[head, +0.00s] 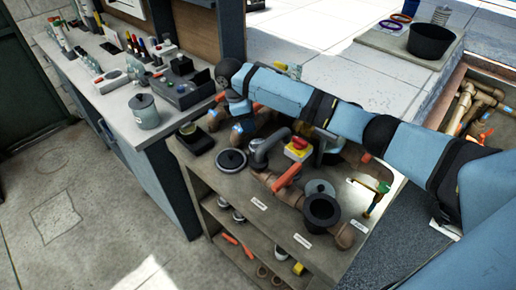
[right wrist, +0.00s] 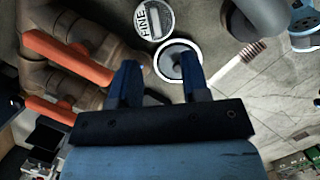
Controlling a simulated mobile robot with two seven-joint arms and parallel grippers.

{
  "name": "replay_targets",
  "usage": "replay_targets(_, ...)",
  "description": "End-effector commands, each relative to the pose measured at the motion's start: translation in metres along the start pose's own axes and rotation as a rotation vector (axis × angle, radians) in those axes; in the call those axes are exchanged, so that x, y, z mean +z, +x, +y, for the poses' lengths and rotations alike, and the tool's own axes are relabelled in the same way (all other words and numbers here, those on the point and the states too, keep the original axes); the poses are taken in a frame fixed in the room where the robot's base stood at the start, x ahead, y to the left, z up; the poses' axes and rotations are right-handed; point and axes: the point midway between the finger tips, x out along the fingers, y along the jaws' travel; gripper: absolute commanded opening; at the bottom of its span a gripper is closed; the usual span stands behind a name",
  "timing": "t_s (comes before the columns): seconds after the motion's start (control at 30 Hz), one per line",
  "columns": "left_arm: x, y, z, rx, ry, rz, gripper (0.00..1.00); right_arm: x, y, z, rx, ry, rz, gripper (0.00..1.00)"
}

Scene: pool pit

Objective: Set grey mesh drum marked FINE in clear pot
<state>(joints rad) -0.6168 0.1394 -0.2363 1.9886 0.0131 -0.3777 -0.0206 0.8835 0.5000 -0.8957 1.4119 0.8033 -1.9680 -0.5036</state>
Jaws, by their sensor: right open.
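The grey mesh drum marked FINE (right wrist: 155,18) shows in the right wrist view as a round top with a white label, beyond my fingertips. My right gripper (right wrist: 159,72) is open and empty, its two blue fingers apart. A dark round thing with a pale rim (right wrist: 178,60) lies close to the drum, just past the fingertips; I cannot tell whether it is touched. In the head view my right arm crosses above the bench (head: 205,172) and hides part of it. I cannot pick out the clear pot with certainty. My left gripper is out of view.
Brown pipes with orange handles (head: 287,174) crowd the bench. A lidded grey canister (head: 146,112) stands on the left counter. The floor at left is clear.

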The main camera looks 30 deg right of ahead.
Motion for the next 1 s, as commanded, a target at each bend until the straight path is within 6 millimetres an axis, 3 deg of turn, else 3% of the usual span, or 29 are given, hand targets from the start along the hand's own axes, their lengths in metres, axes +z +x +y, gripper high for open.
replay_targets(0.1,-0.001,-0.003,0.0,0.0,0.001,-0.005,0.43,0.001,0.02,0.0,0.0,0.001,-0.001,0.43)
replay_targets(0.37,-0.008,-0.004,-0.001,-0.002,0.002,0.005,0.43,0.001,0.042,0.001,0.002,0.001,0.0,0.43)
replay_targets(0.7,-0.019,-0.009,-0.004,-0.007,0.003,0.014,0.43,0.002,0.086,0.004,0.001,0.0,0.0,0.43)
replay_targets(1.0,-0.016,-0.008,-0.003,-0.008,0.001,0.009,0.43,0.001,0.091,0.004,0.003,0.001,0.001,0.4)
